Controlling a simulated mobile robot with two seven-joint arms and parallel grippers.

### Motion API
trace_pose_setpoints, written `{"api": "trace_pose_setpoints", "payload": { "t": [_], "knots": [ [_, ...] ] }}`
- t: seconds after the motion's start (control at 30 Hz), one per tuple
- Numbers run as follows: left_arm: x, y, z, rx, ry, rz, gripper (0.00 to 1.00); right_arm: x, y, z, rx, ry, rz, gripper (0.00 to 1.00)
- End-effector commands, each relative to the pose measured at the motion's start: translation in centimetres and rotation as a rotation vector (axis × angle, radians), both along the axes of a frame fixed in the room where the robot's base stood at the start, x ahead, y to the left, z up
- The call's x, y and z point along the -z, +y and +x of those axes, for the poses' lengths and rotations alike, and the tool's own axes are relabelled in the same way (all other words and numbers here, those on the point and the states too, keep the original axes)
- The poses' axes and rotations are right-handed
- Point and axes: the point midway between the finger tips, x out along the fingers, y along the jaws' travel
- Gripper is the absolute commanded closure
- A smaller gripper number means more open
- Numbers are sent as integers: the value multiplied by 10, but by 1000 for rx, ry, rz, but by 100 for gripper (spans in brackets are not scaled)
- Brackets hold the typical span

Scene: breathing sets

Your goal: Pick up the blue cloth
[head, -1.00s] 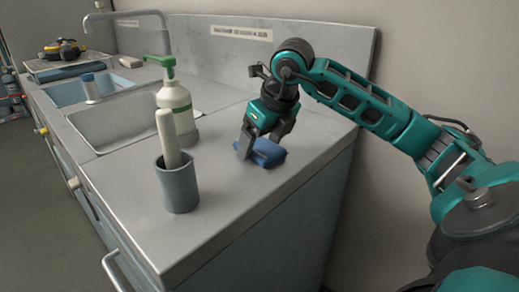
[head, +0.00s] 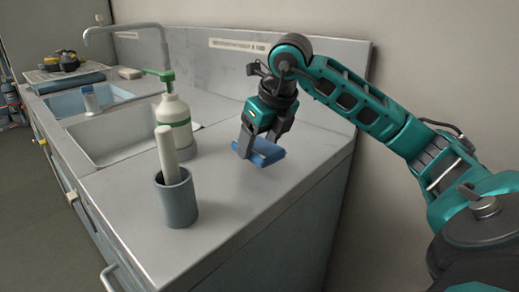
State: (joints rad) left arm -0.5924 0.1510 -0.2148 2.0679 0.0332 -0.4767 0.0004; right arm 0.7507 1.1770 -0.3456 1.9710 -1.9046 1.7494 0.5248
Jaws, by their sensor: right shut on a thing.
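The blue cloth (head: 268,153) is a small folded blue pad at the right part of the grey counter. My right gripper (head: 257,150) comes down over it from above, with one finger on each side, and is shut on it. The cloth is at or just above the counter top; I cannot tell whether it touches. The gripper's fingers hide part of the cloth. My left gripper is not in view.
A grey cup (head: 177,198) with a pale rod (head: 166,153) stands at the counter's front. Behind it is a white bottle with a green pump (head: 173,112). Two sink basins (head: 118,134) lie to the left. A low backsplash (head: 318,72) rises behind my gripper.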

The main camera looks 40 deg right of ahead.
Motion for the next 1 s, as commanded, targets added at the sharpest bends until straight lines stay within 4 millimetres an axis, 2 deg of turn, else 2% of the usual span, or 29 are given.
{"api": "trace_pose_setpoints", "payload": {
  "t": [0.03, 0.1, 0.3, 0.5, 0.7, 1.0],
  "knots": [
    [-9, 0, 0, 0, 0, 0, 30, -20, 0, 1, 0, -8, 2, 58],
    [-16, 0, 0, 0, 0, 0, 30, -42, 0, 1, 1, -9, 1, 58],
    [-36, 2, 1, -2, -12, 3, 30, -100, 0, 1, -1, -7, 2, 58],
    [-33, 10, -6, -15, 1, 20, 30, -143, 0, 1, -1, -4, 2, 58],
    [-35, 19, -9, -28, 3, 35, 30, -164, 0, 0, 0, -2, 0, 58],
    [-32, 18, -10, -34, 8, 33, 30, -167, 0, 0, 1, 0, 0, 58]
  ]
}}
